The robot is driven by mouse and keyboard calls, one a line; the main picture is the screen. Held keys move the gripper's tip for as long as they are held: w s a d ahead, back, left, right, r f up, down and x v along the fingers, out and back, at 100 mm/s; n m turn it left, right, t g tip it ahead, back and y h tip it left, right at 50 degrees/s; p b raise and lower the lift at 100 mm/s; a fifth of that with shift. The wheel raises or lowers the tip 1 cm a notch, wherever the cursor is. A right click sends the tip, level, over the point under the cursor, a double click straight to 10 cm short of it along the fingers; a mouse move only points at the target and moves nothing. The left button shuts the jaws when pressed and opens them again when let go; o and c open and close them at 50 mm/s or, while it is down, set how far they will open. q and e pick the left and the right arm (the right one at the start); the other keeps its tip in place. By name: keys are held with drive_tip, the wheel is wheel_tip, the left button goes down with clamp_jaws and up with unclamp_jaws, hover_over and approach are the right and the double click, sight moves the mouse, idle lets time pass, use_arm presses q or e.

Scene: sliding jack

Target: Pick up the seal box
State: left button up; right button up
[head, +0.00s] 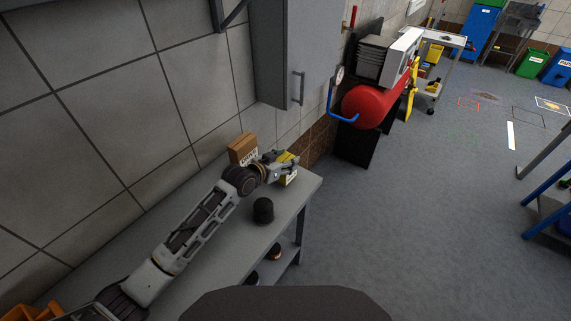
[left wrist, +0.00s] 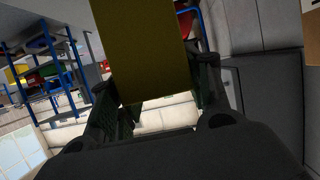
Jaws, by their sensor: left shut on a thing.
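A small yellow box (head: 289,178) with a white label, which I take to be the seal box, is at the far right end of the grey workbench, near the wall. Its lettering is too small to read. My left gripper (head: 284,165) is shut on this box. In the left wrist view the yellow box (left wrist: 140,50) is between the two fingers (left wrist: 155,95). I cannot tell whether the box touches the bench top. My right gripper is not in view.
A brown cardboard box (head: 242,149) stands by the wall, left of my gripper. A dark round container (head: 263,210) stands on the workbench (head: 225,242). A grey cabinet (head: 272,55) hangs above. A red tank (head: 370,104) is beyond the bench. Floor to the right is open.

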use_arm(q)
wheel_tip(320, 180, up, 9)
drive_tip(key=shift+f, duration=0.15)
idle(0.8)
